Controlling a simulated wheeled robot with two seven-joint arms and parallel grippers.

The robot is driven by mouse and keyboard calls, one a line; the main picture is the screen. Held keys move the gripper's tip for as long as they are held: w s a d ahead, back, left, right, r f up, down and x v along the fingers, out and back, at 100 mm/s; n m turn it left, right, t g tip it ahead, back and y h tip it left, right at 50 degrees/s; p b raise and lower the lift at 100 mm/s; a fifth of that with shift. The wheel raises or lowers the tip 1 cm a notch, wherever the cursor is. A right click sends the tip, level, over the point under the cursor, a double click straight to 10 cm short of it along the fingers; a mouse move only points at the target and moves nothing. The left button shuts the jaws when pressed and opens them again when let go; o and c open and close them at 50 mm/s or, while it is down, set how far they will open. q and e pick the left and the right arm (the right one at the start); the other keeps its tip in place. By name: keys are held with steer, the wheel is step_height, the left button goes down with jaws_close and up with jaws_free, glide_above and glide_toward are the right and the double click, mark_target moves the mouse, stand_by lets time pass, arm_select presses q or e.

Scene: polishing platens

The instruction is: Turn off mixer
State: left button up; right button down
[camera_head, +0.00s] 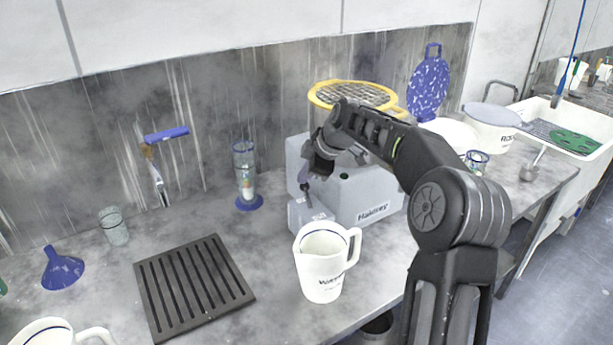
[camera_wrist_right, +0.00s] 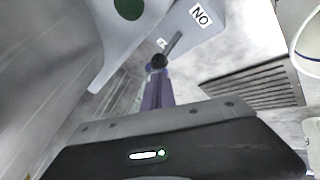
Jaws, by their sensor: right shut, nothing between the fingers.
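The mixer (camera_head: 372,195) is a grey box with a name label on its front, standing on the bench against the back wall. In the right wrist view its grey housing (camera_wrist_right: 135,45) shows a green round spot and a "NO" label. A small dark lever with a ball tip (camera_wrist_right: 158,62) sticks out below that label. My right gripper (camera_head: 305,188) points down at the mixer's left side. Its shut, empty fingers (camera_wrist_right: 156,88) appear close to the lever tip; I cannot tell whether they touch. My left gripper is not in view.
A white jug (camera_head: 322,264) stands in front of the mixer. A yellow-rimmed sieve (camera_head: 352,95) is above it. A black slatted rack (camera_head: 193,287), a blue funnel (camera_head: 62,270) and a blue-based glass cylinder (camera_head: 246,178) are to the left. Bare bench lies between rack and jug.

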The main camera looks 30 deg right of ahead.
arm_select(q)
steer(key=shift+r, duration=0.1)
arm_select(e)
steer(key=shift+r, duration=0.1)
arm_select(q)
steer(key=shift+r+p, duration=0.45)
steer(key=shift+p, duration=0.1)
arm_select(e)
steer(key=shift+r, duration=0.65)
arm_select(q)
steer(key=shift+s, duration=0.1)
arm_select(e)
steer(key=shift+r, duration=0.1)
